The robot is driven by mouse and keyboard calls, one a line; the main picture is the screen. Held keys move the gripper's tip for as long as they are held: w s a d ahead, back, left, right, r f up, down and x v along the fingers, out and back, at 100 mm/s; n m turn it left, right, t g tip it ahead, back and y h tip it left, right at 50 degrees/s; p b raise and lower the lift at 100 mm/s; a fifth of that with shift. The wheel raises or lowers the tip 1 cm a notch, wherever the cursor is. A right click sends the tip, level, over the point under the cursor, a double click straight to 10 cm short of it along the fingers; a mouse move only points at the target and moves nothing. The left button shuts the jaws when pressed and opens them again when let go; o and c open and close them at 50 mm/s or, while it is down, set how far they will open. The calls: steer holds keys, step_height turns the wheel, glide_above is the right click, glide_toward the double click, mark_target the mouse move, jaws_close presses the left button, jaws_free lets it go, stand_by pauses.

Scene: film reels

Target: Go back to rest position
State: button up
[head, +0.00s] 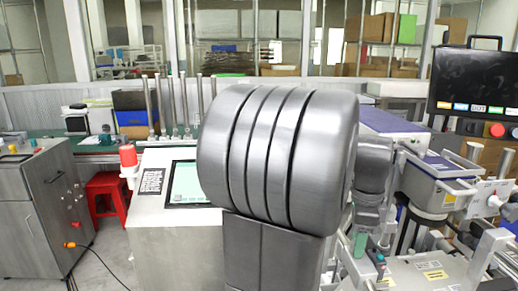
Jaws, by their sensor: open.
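My grey arm fills the middle of the head view, and its large rounded link hides much of what lies behind. Its darker wrist part shows to the right of that link. Below it, my gripper (369,252) points down, small and partly hidden by the arm. Its two fingers stand apart, and I see nothing held between them. It is in front of the machine frame on the right.
A machine (440,185) with metal rails and a dark monitor (474,82) stands close on the right. A touchscreen (187,184) is on the console behind my arm. A red stool (108,205) and grey cabinet (38,215) stand left, with open floor between cabinet and console.

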steer(key=shift+m+b, duration=1.15)
steer(key=shift+m, duration=0.85)
